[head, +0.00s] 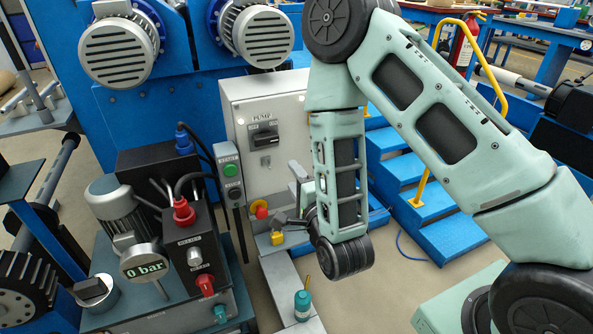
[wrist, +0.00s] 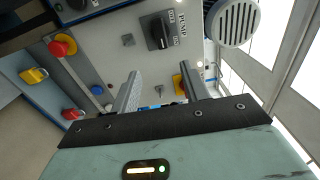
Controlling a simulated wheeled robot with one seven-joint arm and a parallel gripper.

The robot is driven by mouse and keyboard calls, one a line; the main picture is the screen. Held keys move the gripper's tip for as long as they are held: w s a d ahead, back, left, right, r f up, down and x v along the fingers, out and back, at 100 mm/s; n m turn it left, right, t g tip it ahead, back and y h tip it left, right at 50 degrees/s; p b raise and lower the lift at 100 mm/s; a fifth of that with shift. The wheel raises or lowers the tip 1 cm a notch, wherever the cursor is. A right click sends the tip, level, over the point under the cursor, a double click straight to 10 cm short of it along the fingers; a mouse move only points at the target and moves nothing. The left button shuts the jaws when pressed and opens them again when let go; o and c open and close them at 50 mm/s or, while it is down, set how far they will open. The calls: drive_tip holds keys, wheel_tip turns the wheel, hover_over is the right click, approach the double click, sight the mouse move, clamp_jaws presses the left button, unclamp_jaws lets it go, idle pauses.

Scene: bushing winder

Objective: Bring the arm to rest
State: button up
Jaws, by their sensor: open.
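My arm reaches in from the right of the head view, bends at the top and hangs down in front of the grey pump cabinet (head: 240,110). My gripper (head: 291,195) is partly hidden by its own wrist and points left, near the cabinet's lower right side. In the wrist view my gripper (wrist: 158,88) shows two grey fingers spread apart with nothing between them. Beyond them is the cabinet's panel, with the black pump switch (wrist: 158,32) above. I cannot tell the exact gap between fingertips and panel.
A red button (head: 260,209) and yellow padlock (head: 277,238) are close by my gripper. A hydraulic unit with a gauge reading 0 bar (head: 143,263) stands left. A teal bottle (head: 302,305) stands on the ledge below. Blue steps (head: 430,205) and a yellow handrail (head: 497,92) are behind my arm.

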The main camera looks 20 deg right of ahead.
drive_tip(key=shift+s, duration=0.15)
idle(0.5)
drive_tip(key=s+a+r+n+g+y, duration=0.2)
drive_tip(key=s+a+n+g+y, duration=0.45)
drive_tip(key=a+n+g, duration=0.65)
drive_tip(key=s+d+r+n+g+h, duration=0.3)
drive_tip(key=s+r+n, duration=0.1)
drive_tip(key=s+n, duration=0.4)
drive_tip(key=s+d+r+n+g+h, duration=0.25)
drive_tip(key=s+n, duration=0.25)
drive_tip(key=s, duration=0.6)
wheel_tip(320, 180, up, 24)
drive_tip(key=p, duration=2.4)
drive_tip(key=shift+w+d, duration=0.2)
drive_tip(key=shift+d, duration=0.05)
